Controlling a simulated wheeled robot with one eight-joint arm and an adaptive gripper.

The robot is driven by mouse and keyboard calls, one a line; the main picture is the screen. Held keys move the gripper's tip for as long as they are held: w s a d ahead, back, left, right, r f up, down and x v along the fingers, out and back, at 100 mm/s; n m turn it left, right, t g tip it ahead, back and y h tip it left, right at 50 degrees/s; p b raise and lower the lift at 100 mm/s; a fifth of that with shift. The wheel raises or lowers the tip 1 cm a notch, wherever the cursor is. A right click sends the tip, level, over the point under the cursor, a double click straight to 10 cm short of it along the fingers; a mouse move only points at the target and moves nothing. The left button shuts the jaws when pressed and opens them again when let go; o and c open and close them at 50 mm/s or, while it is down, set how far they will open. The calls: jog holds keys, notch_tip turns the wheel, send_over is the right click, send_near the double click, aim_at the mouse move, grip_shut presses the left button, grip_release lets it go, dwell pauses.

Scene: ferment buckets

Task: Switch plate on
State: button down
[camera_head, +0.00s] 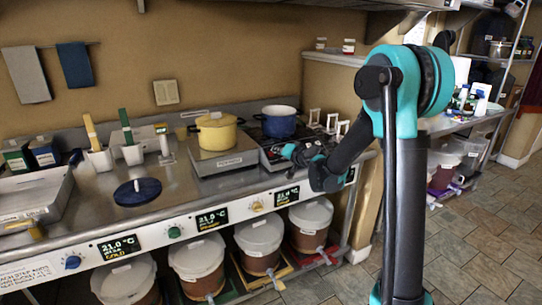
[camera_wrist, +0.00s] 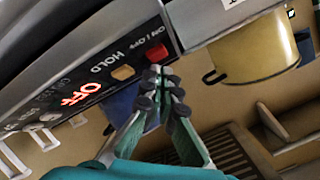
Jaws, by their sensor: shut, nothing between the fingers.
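The plate (camera_head: 255,134) is a dark, low unit on the steel counter, with a blue pot (camera_head: 279,121) on it. In the wrist view, which looks upside down, its front panel (camera_wrist: 95,62) shows a lit red OFF display (camera_wrist: 80,93), an orange HOLD button (camera_wrist: 122,72) and a red ON / OFF button (camera_wrist: 157,51). My gripper (camera_head: 290,151) is in front of the plate. In the wrist view my gripper (camera_wrist: 165,76) is shut and empty, its tips just beside the red button. Whether they touch it I cannot tell.
A yellow pot (camera_head: 216,131) stands on a steel scale-like unit (camera_head: 224,161) left of the plate; the pot also shows in the wrist view (camera_wrist: 255,48). White hook-shaped stands (camera_head: 331,124) are right of the plate. Lidded buckets (camera_head: 197,257) sit below the counter.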

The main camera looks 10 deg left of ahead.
jog(key=shift+w+a+f, duration=0.1)
jog(key=shift+w+f, duration=0.05)
jog(key=shift+f, duration=0.2)
jog(key=shift+w+f, duration=0.1)
jog(key=shift+f, duration=0.05)
dwell(0.5)
jog(key=shift+s+r, duration=0.3)
jog(key=shift+r, duration=0.25)
jog(key=shift+r, duration=0.1)
jog(key=r, duration=0.1)
jog(key=s+d+r, duration=0.1)
jog(key=r, duration=0.1)
jog(key=s+d+r, duration=0.1)
jog(key=r, duration=0.1)
jog(key=shift+s, duration=0.2)
dwell(0.3)
dwell(0.3)
